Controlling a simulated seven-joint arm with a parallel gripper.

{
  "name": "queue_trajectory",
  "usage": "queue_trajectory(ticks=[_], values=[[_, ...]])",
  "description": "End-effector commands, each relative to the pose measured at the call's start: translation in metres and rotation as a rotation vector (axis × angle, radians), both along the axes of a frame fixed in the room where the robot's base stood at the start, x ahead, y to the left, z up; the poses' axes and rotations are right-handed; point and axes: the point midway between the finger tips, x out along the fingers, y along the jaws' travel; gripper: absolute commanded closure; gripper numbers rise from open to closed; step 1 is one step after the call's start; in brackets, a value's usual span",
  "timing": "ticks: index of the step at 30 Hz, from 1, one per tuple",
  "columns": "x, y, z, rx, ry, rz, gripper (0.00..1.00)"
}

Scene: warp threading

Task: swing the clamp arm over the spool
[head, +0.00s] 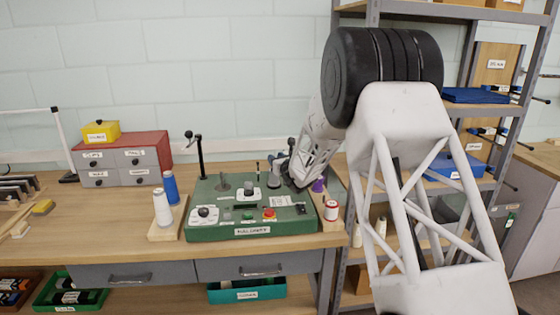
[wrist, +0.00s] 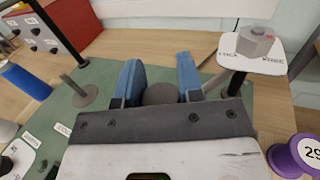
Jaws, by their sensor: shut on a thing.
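My gripper (head: 278,172) is at the back right of the green board (head: 240,222). In the wrist view its two blue fingers (wrist: 158,82) stand on either side of a grey rounded piece (wrist: 160,94) and are shut on it. I cannot tell whether this piece belongs to the clamp arm; no clamp arm shows clearly. A thin peg on a round disc (wrist: 80,92) stands left of the fingers. A purple spool (wrist: 298,155) with a white label is to the right; it also shows beside the board in the head view (head: 318,186). No spool shows on the peg.
A white plate with a grey knob (wrist: 255,42) is beyond the fingers at the right. A black post (head: 201,160) rises behind the board. Blue (head: 171,187) and white (head: 161,208) spools stand at the left, a red-labelled spool (head: 331,211) at the right. Shelving (head: 375,15) stands behind my arm.

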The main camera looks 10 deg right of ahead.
Motion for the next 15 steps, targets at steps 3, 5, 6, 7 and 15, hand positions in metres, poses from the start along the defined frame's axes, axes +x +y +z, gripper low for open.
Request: queue_trajectory(ticks=[3, 5, 6, 7, 15], values=[[0.0025, 0.0034, 0.0003, 0.0, 0.0, -0.032, 1.0], [0.0036, 0.0044, 0.0005, 0.001, -0.001, -0.045, 1.0], [0.0042, 0.0049, 0.0006, 0.0, -0.001, -0.05, 1.0], [0.0046, 0.0053, 0.0007, -0.001, -0.001, -0.054, 1.0], [0.0059, 0.0057, 0.0013, 0.001, -0.002, -0.066, 1.0]])
